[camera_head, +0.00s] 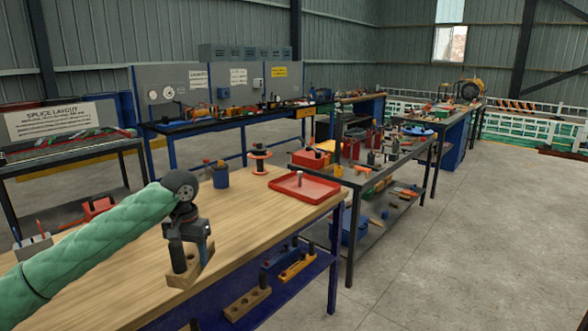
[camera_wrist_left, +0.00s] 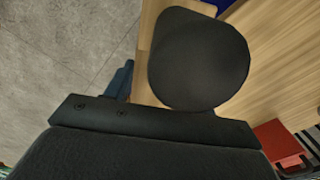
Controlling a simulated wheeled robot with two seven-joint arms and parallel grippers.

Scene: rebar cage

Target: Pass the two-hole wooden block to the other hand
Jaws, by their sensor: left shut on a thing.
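The light wooden block (camera_head: 184,280) hangs under my left gripper (camera_head: 192,262) in the head view, over the near right edge of the wooden table. My left gripper points down and is shut on it. A dark upright cylinder (camera_head: 178,258) shows at the block's top, beside the fingers. The block's holes are mostly hidden by the gripper and this cylinder. In the left wrist view a black round shape (camera_wrist_left: 198,58) covers most of the middle, with pale wood (camera_wrist_left: 146,62) showing beside it. My right gripper is in neither view.
Another holed wooden block (camera_head: 247,303) lies on the blue lower shelf (camera_head: 285,268). Open concrete floor lies to the right.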

